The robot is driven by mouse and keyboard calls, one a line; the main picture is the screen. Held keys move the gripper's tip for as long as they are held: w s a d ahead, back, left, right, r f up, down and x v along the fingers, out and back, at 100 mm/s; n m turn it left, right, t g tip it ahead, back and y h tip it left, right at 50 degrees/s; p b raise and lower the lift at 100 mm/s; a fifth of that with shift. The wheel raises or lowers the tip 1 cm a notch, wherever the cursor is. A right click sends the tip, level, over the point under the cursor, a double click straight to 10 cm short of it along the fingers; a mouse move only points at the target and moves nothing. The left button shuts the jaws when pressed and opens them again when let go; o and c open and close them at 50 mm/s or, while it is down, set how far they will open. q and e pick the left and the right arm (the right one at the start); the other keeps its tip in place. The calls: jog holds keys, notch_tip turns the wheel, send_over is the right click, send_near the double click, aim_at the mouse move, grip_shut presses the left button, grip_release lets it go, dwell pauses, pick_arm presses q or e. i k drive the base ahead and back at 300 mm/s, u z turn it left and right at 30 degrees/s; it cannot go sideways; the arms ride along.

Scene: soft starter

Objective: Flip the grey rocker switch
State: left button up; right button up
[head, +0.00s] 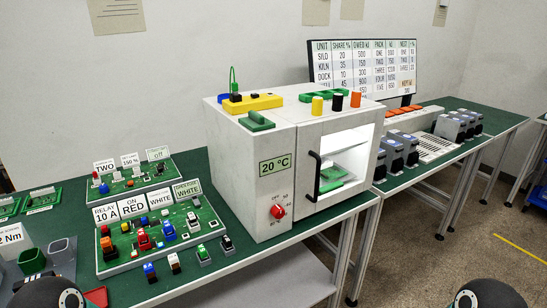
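I cannot pick out a grey rocker switch for certain in the head view. Small dark parts that could be switches sit on the front green board (125,262), which carries labels such as RELAY 10 A and ON RED. A small black-and-white part (227,245) stands at that board's right edge. A red rotary knob (277,211) is on the front of the white cabinet (235,185), below a 20 °C display (273,165). Neither gripper shows. Only dark rounded parts of my arms show at the bottom edge.
A second green board (120,186) stands behind the front one. Several grey-blue units (400,150) stand on the right bench. A green bin (31,262) is at left.

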aim_at(195, 199)
jog(key=z, duration=0.65)
jog(key=k, duration=1.3)
jog(key=u, duration=0.65)
jog(key=i, duration=1.05)
jog(key=z, duration=0.1)
